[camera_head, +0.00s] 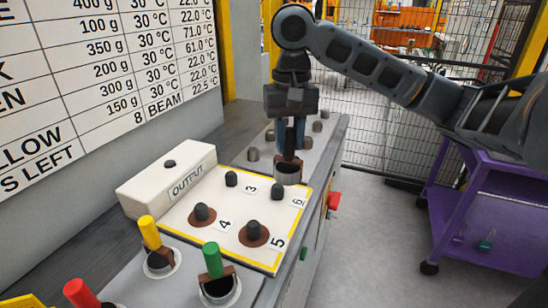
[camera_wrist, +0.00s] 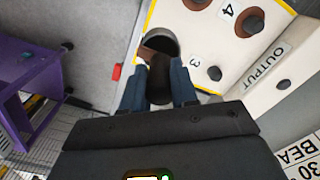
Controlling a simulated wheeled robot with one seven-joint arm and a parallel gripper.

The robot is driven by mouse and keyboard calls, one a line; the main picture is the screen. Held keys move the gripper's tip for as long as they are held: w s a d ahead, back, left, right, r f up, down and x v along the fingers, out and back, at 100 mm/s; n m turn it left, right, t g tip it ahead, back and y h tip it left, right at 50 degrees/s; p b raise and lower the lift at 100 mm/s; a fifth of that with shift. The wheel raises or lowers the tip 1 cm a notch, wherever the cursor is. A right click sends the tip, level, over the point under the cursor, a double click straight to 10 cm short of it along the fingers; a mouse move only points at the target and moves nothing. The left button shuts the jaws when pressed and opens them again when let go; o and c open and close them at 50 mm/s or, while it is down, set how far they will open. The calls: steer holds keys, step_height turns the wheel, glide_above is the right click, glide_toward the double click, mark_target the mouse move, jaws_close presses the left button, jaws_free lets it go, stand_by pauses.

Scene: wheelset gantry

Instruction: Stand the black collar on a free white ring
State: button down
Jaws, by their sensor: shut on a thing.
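My gripper (camera_head: 290,147) hangs upright over the far right corner of the numbered plate, its blue fingers shut on the black handle of the black collar (camera_head: 287,174). The collar shows as a grey cylinder with a brown part beside the handle. In the wrist view the black handle (camera_wrist: 158,78) lies between the fingers (camera_wrist: 157,88), with the dark round collar (camera_wrist: 160,42) beyond it. I cannot tell whether the collar touches the surface below. White rings show under the yellow-handled collar (camera_head: 152,238) and the green-handled collar (camera_head: 213,262). I see no clearly free white ring.
The yellow-edged plate (camera_head: 190,233) carries dark pegs, with brown discs by 4 and 5. A white OUTPUT box (camera_head: 150,187) stands left of it. A red handle (camera_head: 80,293) is at the near left. More pegs stand behind my gripper. A purple cart (camera_head: 490,205) stands right.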

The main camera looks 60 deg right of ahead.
steer(key=shift+s+d+r+p, duration=0.2)
steer(key=shift+d+r+p, duration=0.1)
steer(key=shift+d+r, duration=0.35)
steer(key=shift+a+r+p, duration=0.1)
steer(key=shift+r+p, duration=2.2)
steer(key=shift+p, duration=0.15)
steer(key=shift+f, duration=0.1)
